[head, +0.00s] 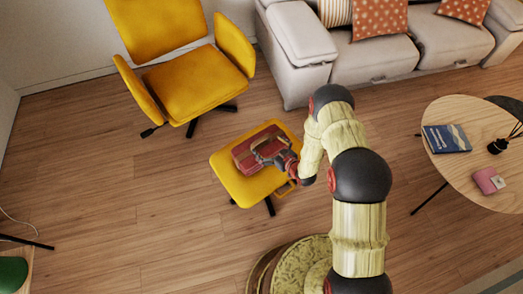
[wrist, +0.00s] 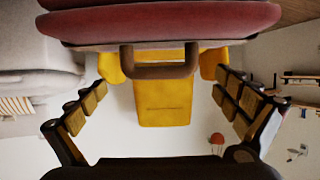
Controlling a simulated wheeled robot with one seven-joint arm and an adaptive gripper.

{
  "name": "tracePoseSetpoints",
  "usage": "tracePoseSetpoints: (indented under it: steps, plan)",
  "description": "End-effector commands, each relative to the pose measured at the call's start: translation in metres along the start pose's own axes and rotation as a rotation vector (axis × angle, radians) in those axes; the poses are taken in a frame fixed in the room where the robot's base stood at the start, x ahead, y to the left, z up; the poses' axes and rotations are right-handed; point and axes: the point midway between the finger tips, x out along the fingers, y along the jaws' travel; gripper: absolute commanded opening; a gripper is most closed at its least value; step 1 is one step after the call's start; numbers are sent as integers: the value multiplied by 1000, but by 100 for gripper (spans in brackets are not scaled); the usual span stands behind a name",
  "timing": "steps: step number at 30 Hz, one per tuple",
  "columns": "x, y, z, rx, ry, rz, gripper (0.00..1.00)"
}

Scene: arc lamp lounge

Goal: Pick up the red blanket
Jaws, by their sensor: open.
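A red case-like object (head: 246,153) with dark trim lies on the yellow footstool (head: 231,184). In the wrist view the red object (wrist: 165,22) fills the top of the picture, with a brown handle (wrist: 160,70) facing my gripper. I see nothing that is plainly a blanket; this is the red item in front of me. My gripper (head: 272,153) is at the right end of the red object in the head view and hides part of it. In the wrist view my gripper (wrist: 160,88) is open, its fingers spread either side of the handle, with nothing clamped between them.
A yellow armchair (head: 190,85) stands behind the footstool. A pale sofa (head: 375,57) with patterned cushions is at the back right. A round wooden table (head: 464,168) at right holds a blue book (head: 446,138) and a pink item (head: 489,180).

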Motion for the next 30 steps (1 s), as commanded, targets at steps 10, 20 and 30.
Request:
tracePoseSetpoints:
  steps: [10,20,30]
  plan:
    - [45,0,6,0,-1,-2,100]
    - [58,1,3,2,-2,0,100]
    - [57,1,3,2,-3,0,85]
